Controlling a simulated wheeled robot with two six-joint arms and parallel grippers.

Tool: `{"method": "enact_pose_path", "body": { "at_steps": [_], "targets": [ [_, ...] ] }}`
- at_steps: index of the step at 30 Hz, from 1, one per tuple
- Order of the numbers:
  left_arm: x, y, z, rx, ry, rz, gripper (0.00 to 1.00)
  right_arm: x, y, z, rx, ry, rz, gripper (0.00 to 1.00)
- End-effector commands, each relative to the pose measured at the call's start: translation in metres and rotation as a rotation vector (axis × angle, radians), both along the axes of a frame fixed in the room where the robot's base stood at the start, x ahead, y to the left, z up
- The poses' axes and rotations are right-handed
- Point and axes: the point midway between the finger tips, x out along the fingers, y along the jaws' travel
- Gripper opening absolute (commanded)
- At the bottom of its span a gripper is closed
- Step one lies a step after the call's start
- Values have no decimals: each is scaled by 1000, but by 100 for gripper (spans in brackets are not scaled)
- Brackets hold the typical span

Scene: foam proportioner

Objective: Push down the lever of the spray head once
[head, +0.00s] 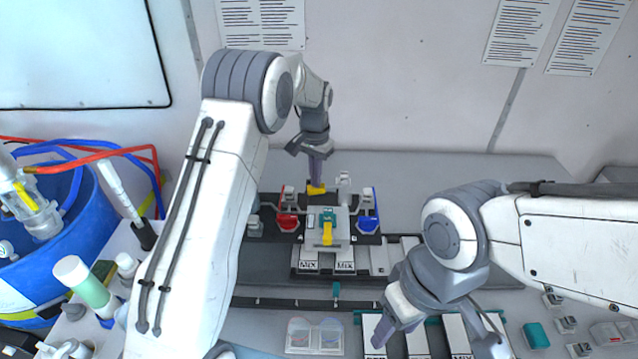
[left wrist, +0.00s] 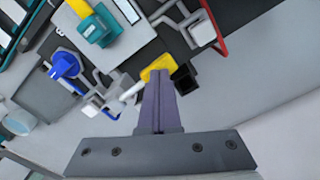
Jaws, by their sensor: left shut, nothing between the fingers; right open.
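A small yellow lever (head: 316,188) sits on a black body at the back of the device, and it also shows in the left wrist view (left wrist: 152,73). It appears to be the spray head's lever. My left gripper (head: 317,178) is shut and empty, pointing down over it. In the left wrist view the closed fingertips (left wrist: 158,78) overlap the yellow lever; I cannot tell whether they touch it. My right gripper (head: 432,338) is open and empty at the front right, over white panels. A teal and yellow part (head: 327,228) stands on the grey block in front of the lever.
A red cup (head: 288,221) and a blue cup (head: 368,224) flank the grey block. A clear two-part tray (head: 314,336) lies in front. A blue bucket with hoses (head: 75,235) and a green-and-white bottle (head: 88,287) stand at left. The wall is close behind.

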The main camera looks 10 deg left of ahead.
Motion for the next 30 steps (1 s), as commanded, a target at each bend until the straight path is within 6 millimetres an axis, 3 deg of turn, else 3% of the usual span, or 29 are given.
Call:
{"method": "enact_pose_path", "body": {
  "at_steps": [6,14,30],
  "targets": [
    [0,0,-11,-1,1,0,0,0,0,-6,0,0,0,52],
    [0,0,-9,0,1,0,0,0,0,-4,0,0,-4,52],
    [0,0,41,0,0,0,0,0,0,36,0,0,-1,52]
  ]
}}
